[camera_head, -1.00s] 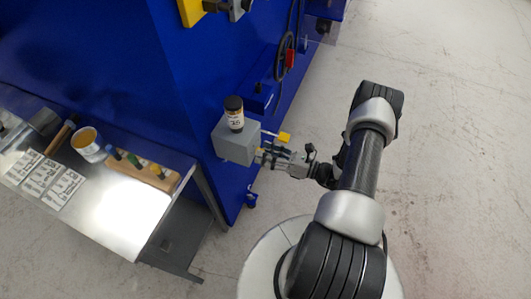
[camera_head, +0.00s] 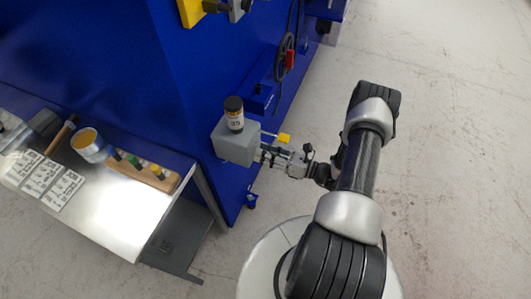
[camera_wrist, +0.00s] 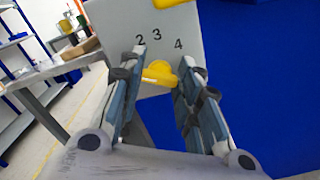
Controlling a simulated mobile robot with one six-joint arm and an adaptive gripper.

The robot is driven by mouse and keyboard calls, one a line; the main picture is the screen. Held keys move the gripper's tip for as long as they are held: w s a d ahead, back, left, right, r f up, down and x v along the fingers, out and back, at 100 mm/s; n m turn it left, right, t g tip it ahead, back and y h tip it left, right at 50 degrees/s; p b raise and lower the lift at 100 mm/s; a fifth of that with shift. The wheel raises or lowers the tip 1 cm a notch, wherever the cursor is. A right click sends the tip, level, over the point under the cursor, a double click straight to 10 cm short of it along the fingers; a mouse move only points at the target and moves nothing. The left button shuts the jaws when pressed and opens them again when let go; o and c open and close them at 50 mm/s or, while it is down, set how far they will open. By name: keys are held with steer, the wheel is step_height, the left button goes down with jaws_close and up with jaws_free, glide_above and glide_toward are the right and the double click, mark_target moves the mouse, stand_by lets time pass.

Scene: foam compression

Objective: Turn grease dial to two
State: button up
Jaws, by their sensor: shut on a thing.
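The grease dial (camera_wrist: 160,73) is a yellow knob on the face of a grey box (camera_head: 234,148), with the numbers 2, 3 and 4 above it in the wrist view. My gripper (camera_wrist: 164,62) is shut on the dial, with one finger on each side of it. Which number the dial points to I cannot tell, as the fingers cover part of its surroundings. In the head view my gripper (camera_head: 264,154) reaches the box's right side, and the dial is hidden there.
A dark-capped bottle (camera_head: 234,115) stands on the box. A yellow-tipped lever (camera_head: 284,138) sticks out just above my gripper. The blue machine (camera_head: 190,90) is behind. A metal table (camera_head: 120,215) with a cup (camera_head: 88,144) stands left. The floor at right is clear.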

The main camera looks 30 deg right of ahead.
steer(key=shift+c, duration=0.3)
steer(key=shift+f+m+b, duration=0.1)
steer(key=shift+m+b, duration=1)
steer(key=shift+m, duration=2.8)
steer(key=o, duration=1.1)
